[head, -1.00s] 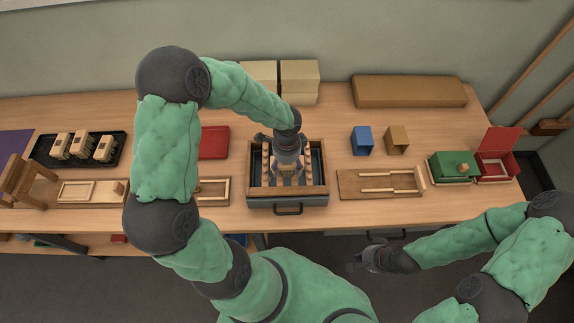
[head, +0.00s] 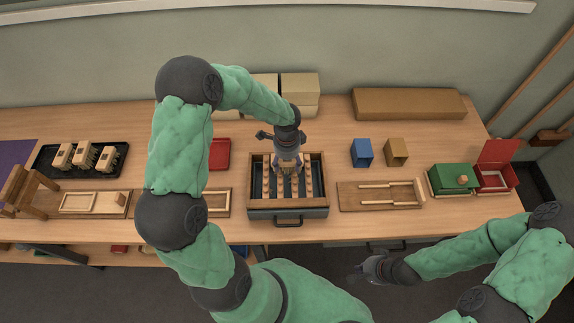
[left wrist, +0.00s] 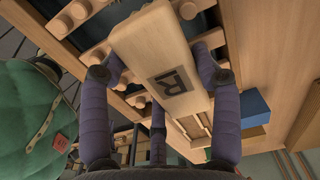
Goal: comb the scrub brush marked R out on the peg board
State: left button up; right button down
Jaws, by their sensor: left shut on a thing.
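My left gripper (head: 288,157) is shut on the wooden scrub brush (left wrist: 158,48), gripping it from both sides. Its pale back with a dark R mark faces the left wrist camera; its bristle side is hidden there. In the head view the brush is small and partly covered by the gripper. The peg board (head: 288,205), a dark-fronted wooden frame with rows of pegs, lies under and in front of the gripper. Pegs also show beside the brush in the left wrist view. I cannot tell whether the bristles touch the pegs. My right gripper (head: 372,269) hangs off the table's front edge, its jaws unclear.
A black tray (head: 48,170) with three wooden brushes stands at the left. A red tray (head: 219,154) is left of the board. A blue block (head: 361,152), a tan block (head: 397,152), a wooden fixture (head: 352,196) and a green box (head: 453,181) stand to the right.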

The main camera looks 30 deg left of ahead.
pick_arm(q)
jog(key=shift+w+a, duration=0.35)
jog(key=shift+w, duration=0.25)
jog(key=shift+r+p, duration=2.35)
jog(key=shift+r, duration=0.65)
